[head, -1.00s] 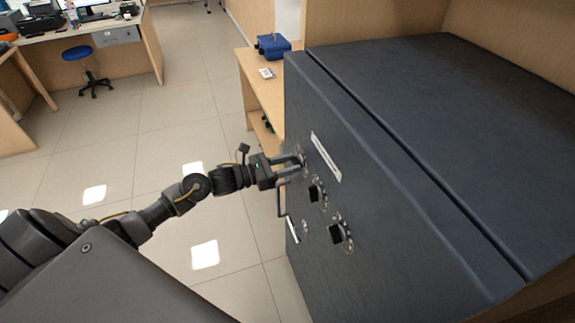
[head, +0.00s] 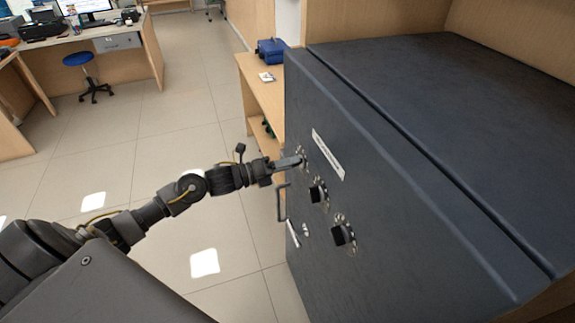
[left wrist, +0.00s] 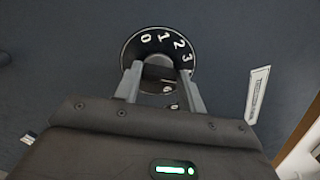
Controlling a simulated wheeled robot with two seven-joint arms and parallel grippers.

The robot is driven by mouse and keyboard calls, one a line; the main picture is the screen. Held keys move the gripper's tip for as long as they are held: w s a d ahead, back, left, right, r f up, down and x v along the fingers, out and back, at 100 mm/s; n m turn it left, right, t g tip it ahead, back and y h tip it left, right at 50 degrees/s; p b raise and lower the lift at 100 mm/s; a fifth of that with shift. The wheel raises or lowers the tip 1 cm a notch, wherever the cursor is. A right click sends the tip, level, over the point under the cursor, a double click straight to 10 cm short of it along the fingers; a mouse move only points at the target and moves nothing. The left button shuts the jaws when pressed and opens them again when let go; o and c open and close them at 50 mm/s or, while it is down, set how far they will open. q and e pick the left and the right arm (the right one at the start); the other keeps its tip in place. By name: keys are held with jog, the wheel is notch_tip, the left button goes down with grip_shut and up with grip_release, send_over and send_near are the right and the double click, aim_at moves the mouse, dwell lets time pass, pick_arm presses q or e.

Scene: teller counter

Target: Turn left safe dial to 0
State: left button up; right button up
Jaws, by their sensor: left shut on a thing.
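The dark safe (head: 400,210) fills the right of the head view. Its left dial (head: 304,153) is the farthest of three on the front face and is mostly hidden by my left gripper (head: 299,161). In the left wrist view the round black left dial (left wrist: 157,42) shows white numbers 0, 1, 2 and 3 along its upper rim, with 0 at upper left. The lower numbers are partly hidden. My left gripper (left wrist: 159,74) has one finger on each side of the dial's knob and is shut on it. My right gripper is not in view.
The middle dial (head: 318,192) and right dial (head: 343,234) sit nearby on the same face, with a bar handle (head: 281,203) beside them. A white label (head: 328,154) is above the dials. A wooden shelf (head: 262,92) with a blue case (head: 271,50) stands behind.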

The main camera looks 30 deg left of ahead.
pick_arm(q)
jog(key=shift+a+f+n+p, duration=0.15)
jog(key=shift+n+p, duration=2)
jog(key=shift+n, duration=4)
jog(key=shift+d+f+n+p, duration=0.1)
jog(key=shift+n+p, duration=2)
jog(key=shift+n, duration=4.05)
jog(key=o, duration=1)
jog(key=shift+f, duration=0.1)
